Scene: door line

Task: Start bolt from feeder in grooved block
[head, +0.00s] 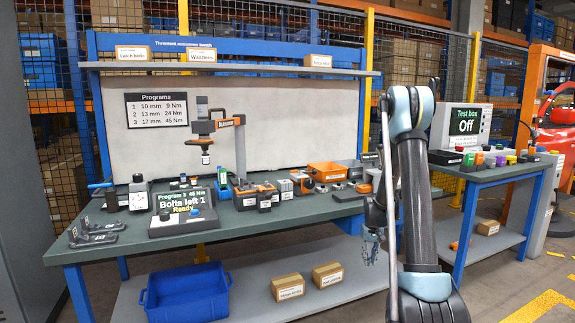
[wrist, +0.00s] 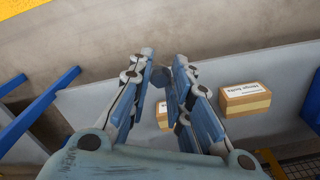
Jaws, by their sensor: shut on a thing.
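My gripper (wrist: 163,72) is shut on a small dark piece with a six-sided outline, the bolt (wrist: 160,77), at its fingertips. In the head view my gripper (head: 371,252) hangs fingers-down beside the front right part of the bench, below its top. The bolt is too small to make out there. The green-topped bench (head: 275,216) carries a display (head: 183,203) reading "Program 3 45 Nm, Bolts left 1, Ready". Which item is the feeder or the grooved block I cannot tell; my arm hides part of the bench's right end.
A blue bin (head: 187,292) and two cartons (head: 288,287) (head: 327,274) stand on the lower shelf. A tool stand (head: 239,150), several battery-like blocks and an orange bin (head: 326,172) crowd the bench top. A side table with a test box (head: 463,125) reading "Off" stands right.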

